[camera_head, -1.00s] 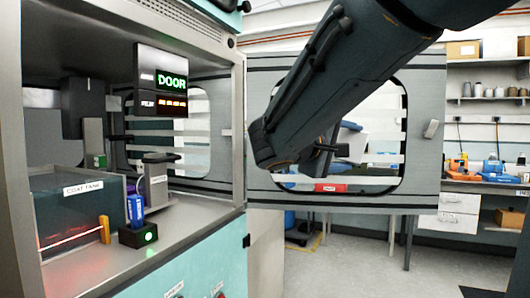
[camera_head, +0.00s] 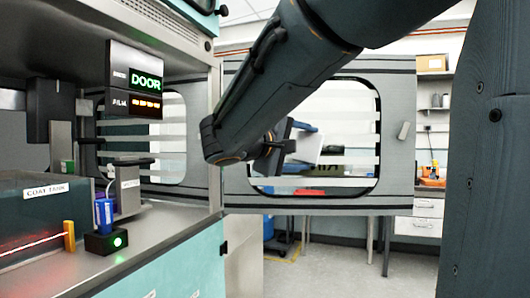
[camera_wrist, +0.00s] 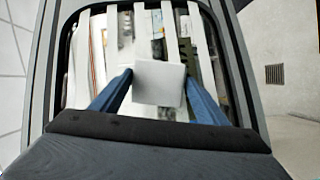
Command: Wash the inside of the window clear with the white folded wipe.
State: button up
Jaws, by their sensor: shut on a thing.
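The window (camera_head: 345,160) is in the grey door (camera_head: 402,165) that stands open beside the cabinet. Pale horizontal bands cross its pane, with clearer strips between them. My gripper (camera_head: 278,150) is in front of the pane, its arm hiding the upper left part. It is shut on the white folded wipe (camera_head: 308,148). In the wrist view the wipe (camera_wrist: 159,83) sits flat and square between the two blue fingers, over the banded pane (camera_wrist: 201,50). I cannot tell whether the wipe touches the pane.
The cabinet on the left holds a coat tank (camera_head: 45,192), a blue bottle (camera_head: 104,212) on a black block with a green light, and a lit DOOR display (camera_head: 146,82). A bench and shelves (camera_head: 432,110) stand behind on the right. The floor below the door looks mostly clear.

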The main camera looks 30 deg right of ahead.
jog(key=shift+w+a+b, duration=0.45)
jog(key=shift+w+a, duration=0.1)
jog(key=shift+w, duration=0.35)
jog(key=shift+w+a+b, duration=0.45)
jog(key=shift+w+a, duration=0.1)
jog(key=shift+w, duration=0.3)
jog(key=shift+w+a, duration=0.35)
jog(key=shift+w, duration=0.2)
jog(key=c, duration=0.4)
jog(key=shift+w+a+r+b, duration=0.1)
jog(key=shift+w+a+b, duration=0.65)
jog(key=shift+w+a, duration=0.55)
jog(key=shift+d, duration=0.1)
jog(key=shift+s+a+b, duration=0.2)
jog(key=shift+s+a, duration=0.7)
jog(key=shift+a, duration=0.25)
jog(key=shift+s+a+b, duration=0.15)
jog(key=shift+s+a, duration=0.7)
jog(key=shift+a, duration=0.3)
